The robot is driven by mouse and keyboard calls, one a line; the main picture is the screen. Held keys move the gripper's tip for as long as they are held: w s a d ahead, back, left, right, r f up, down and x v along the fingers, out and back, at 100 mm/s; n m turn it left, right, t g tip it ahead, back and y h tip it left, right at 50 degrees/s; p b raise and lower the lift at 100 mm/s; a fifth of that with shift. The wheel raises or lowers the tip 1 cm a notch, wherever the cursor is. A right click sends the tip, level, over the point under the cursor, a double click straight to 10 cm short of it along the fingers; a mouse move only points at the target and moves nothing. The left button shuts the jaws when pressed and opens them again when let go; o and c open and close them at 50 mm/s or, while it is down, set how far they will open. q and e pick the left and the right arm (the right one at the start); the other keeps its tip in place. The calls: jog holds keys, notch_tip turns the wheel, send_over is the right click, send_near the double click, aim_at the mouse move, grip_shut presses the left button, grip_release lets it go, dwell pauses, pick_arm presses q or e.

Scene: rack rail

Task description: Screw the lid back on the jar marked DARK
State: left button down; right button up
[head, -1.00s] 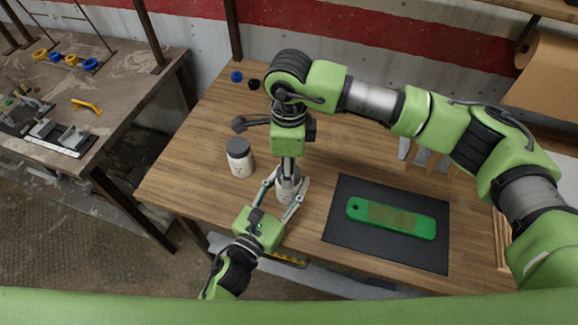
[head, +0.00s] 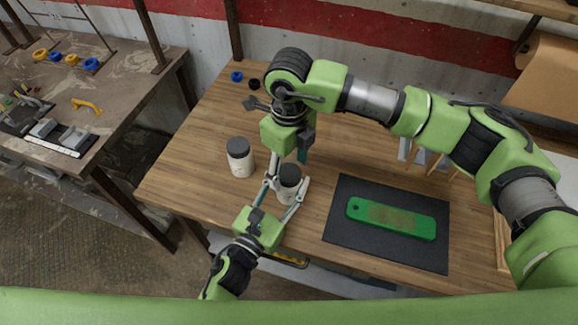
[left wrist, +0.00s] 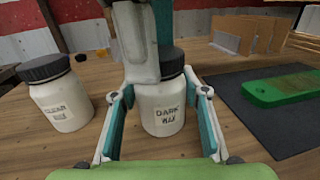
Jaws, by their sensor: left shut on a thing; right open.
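The jar marked DARK (left wrist: 163,108) is white with a paper-like label and stands upright on the wooden table. It also shows in the head view (head: 287,192). My left gripper (head: 286,187) is shut around its body from the front. A black lid (head: 289,174) sits on the jar's mouth and looks level; how tightly it is screwed cannot be told. In the left wrist view the lid (left wrist: 173,62) is partly hidden behind a finger of my right gripper. My right gripper (head: 288,162) is open and empty, its fingers spread beside and above the lid.
A second white jar (head: 240,163) with a black lid, apparently marked CLEAR, stands to the left. A green bar (head: 390,218) lies on a dark mat (head: 345,237) at right. Small blue and black rings (head: 237,76) lie at the back.

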notch_tip(320, 180, up, 12)
dwell(0.4)
jog(key=shift+f, duration=0.15)
pick_arm(q)
jog(key=c, duration=1.1)
grip_release()
jog(key=shift+s+a+f, duration=0.1)
jog(key=shift+s+a, duration=0.15)
jog(key=shift+s, duration=0.25)
jog(key=v, duration=1.1)
